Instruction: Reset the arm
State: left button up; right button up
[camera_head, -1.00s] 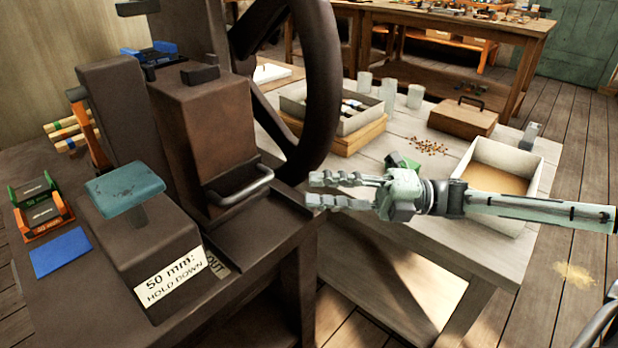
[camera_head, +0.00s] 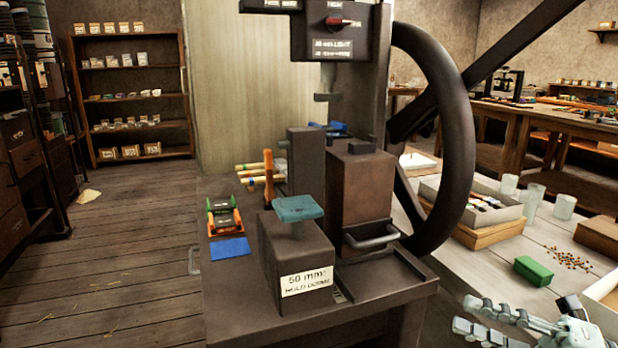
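My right gripper (camera_head: 463,314) is at the bottom right edge of the head view, pointing left. Its two pale jointed fingers are apart, with nothing between them. It is in front of the light work table and to the right of the press bench. Most of my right arm is cut off by the frame edge. My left gripper is out of view. The dark press (camera_head: 362,190) stands on its bench with a large handwheel (camera_head: 462,140) on its right. A teal pad (camera_head: 298,208) tops a block labelled "50 mm: HOLD DOWN".
A green block (camera_head: 533,270) lies on the light table near my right gripper. Clear cups (camera_head: 535,200), an open box (camera_head: 470,208) and scattered small brown pieces (camera_head: 566,258) are beyond. A shelf (camera_head: 130,90) stands at the back left. The floor at left is largely clear.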

jog(key=w+d+f+m+t+h, duration=0.2)
jog(key=w+f+m+t+h, duration=0.1)
jog(key=f+m+h, duration=0.55)
jog(key=w+d+f+m+t+h, duration=0.35)
jog(key=f+m+h, duration=0.25)
jog(key=f+m, duration=0.5)
jog(key=s+f+m+g+h, duration=0.4)
jog(key=s+f+m, duration=0.15)
jog(key=f, duration=0.65)
jog(key=s+a+f+m+g, duration=0.1)
jog(key=s+f+m+g, duration=0.2)
jog(key=s, duration=0.5)
jog(key=s+a+f+m+g, duration=0.2)
jog(key=s+f+m+g, duration=0.1)
jog(key=s+f, duration=0.4)
jog(key=shift+s+a+g, duration=0.25)
jog(key=shift+s+g, duration=0.2)
jog(key=shift+g, duration=0.4)
jog(key=shift+h, duration=0.25)
